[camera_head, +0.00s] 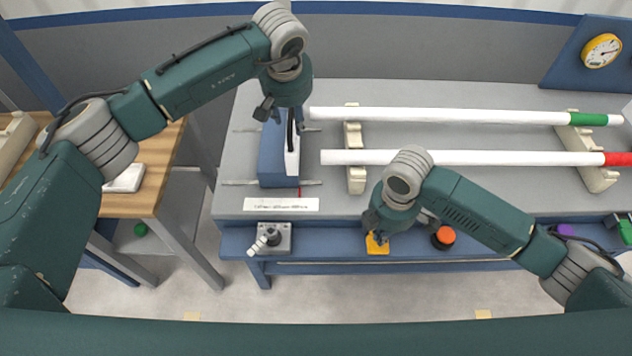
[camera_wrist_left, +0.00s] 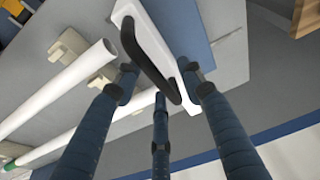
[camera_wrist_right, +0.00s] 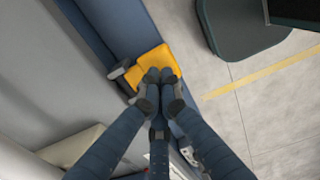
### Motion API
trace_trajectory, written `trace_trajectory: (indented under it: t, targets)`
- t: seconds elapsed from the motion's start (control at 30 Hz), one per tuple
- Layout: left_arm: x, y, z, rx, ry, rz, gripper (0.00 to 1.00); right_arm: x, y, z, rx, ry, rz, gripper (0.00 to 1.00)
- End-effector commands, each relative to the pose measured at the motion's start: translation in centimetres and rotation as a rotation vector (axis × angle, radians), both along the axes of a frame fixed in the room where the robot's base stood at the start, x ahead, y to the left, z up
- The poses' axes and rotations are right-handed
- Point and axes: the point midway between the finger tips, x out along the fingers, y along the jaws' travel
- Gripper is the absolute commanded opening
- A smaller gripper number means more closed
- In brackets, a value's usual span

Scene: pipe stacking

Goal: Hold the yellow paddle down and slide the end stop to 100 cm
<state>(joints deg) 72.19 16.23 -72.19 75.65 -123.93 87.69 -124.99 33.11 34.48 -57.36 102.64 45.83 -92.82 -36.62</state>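The end stop (camera_head: 272,163) is a blue block with a white face and a black handle, on the left part of the grey table. The left wrist view shows its white face and black handle (camera_wrist_left: 148,52). My left gripper (camera_wrist_left: 158,82) is over the handle, fingers spread on both sides with gaps, so it looks open. The yellow paddle (camera_head: 377,245) is at the table's front edge. My right gripper (camera_wrist_right: 160,76) has its fingertips together over the paddle (camera_wrist_right: 153,62), seemingly touching it; whether it is pressed down I cannot tell.
A white pipe with a green end (camera_head: 450,115) and one with a red end (camera_head: 470,158) lie on cream supports right of the end stop. A clamp-like lever (camera_head: 270,240) and an orange button (camera_head: 444,237) are along the front edge. A dial (camera_head: 601,51) stands back right.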

Motion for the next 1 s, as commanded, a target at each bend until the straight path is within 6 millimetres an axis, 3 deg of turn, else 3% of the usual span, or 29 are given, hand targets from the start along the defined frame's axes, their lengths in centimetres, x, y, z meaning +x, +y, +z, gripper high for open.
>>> trace_trajectory:
  t: [0.47,1.0]
  targets:
    - [-0.3,-0.2,-0.1,0.000,0.007,-0.004,0.41,0.0,0.0,0.0,0.000,-0.001,0.000,0.00]
    - [-1.7,-0.1,4.8,0.000,0.006,-0.003,0.41,0.0,0.0,0.0,0.000,-0.001,0.000,0.00]
